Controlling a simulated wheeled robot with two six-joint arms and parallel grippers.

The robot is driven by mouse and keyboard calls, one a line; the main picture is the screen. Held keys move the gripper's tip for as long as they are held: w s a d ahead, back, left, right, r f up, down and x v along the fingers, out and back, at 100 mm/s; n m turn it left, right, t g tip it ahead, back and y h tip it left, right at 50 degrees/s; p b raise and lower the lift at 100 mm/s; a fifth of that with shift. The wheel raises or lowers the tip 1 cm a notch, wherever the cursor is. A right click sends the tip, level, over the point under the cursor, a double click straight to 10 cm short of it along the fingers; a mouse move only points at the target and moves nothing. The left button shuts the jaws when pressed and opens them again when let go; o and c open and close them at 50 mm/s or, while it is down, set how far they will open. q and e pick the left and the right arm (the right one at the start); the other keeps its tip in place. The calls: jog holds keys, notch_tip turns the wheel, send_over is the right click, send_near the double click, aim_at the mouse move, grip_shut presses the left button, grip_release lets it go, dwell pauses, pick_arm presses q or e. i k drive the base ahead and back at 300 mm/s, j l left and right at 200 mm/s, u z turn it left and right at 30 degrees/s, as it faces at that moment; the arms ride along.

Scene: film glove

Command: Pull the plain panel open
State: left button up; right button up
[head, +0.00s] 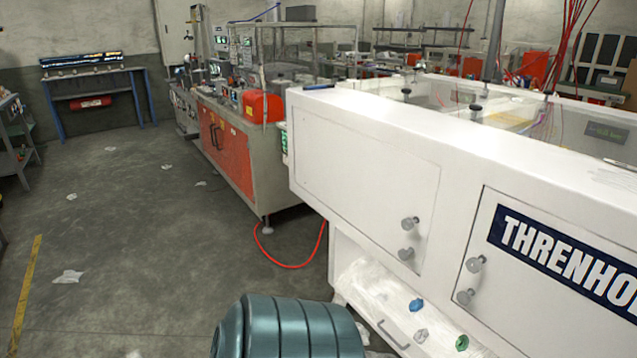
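The plain panel (360,180) is a flat white door with no lettering on the side of the long white machine (480,130). It looks shut, flush with the machine's side. Neither of my grippers shows in the head view.
A ribbed teal barrel-like container (295,325) stands at the bottom centre, in front of the machine. A red hose (290,264) loops on the floor. The grey floor at left is mostly open, with scraps (68,277).

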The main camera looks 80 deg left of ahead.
aim_at(374, 185)
jog(key=u, duration=2.05)
